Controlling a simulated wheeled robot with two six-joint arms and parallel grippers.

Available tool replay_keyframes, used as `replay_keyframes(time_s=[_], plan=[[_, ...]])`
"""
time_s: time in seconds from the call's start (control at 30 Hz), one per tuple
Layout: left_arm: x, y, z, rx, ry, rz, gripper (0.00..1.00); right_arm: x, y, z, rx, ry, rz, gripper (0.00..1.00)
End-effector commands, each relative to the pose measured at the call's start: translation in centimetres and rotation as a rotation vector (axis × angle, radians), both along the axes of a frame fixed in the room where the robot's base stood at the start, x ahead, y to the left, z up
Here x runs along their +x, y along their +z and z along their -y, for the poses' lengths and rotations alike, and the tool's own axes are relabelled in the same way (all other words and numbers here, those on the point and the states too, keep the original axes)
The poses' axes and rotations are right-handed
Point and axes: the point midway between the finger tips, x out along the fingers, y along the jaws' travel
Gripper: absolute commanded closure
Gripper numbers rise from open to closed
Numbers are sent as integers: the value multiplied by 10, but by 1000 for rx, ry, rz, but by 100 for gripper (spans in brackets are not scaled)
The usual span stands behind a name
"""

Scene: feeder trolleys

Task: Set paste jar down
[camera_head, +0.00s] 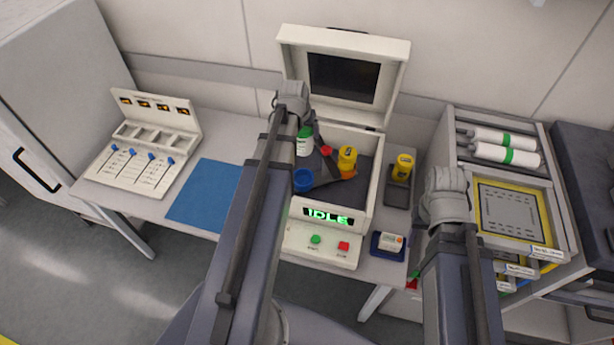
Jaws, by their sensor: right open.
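Several small jars are in view, and I cannot tell which is the paste jar. A white jar with a green lid (304,141), a yellow jar (347,158) and a blue container (303,181) are inside the open white machine (368,207). Another yellow jar (403,166) stands on a dark tray (397,194) right of the machine. My right gripper (445,205) is over the table's right end, right of that tray, apart from the jars; its open fingers are mostly hidden. My left arm reaches across the machine's left side; its fingers are not clear.
The machine's lid (343,77) is raised and its display reads IDLE. A small white box (391,241) sits on a blue holder in front. A blue mat (203,193) lies clear at left, beside a white rack (150,145). A trolley (557,213) with white rolls stands at right.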

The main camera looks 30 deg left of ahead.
Motion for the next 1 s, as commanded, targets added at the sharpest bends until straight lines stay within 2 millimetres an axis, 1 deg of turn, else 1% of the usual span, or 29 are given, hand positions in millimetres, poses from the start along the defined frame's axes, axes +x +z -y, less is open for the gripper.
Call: replay_keyframes(time_s=[0.17, 0.27, 0.8, 0.9, 1.0], plan=[[0, -11, 0, 0, 0, 0, 100, 0, -11, 0, 0, 2, 0, 50], [0, -25, 0, 0, 0, 0, 100, 0, -25, 0, -1, 4, 0, 50], [0, -123, 0, 0, 0, 0, 100, 0, -123, 0, -1, 4, 0, 50], [0, -137, 0, 0, 0, 0, 100, 0, -137, 0, -1, 4, 0, 50], [0, -143, 0, 0, 0, 0, 100, 0, -143, 0, -1, 4, 0, 50]])
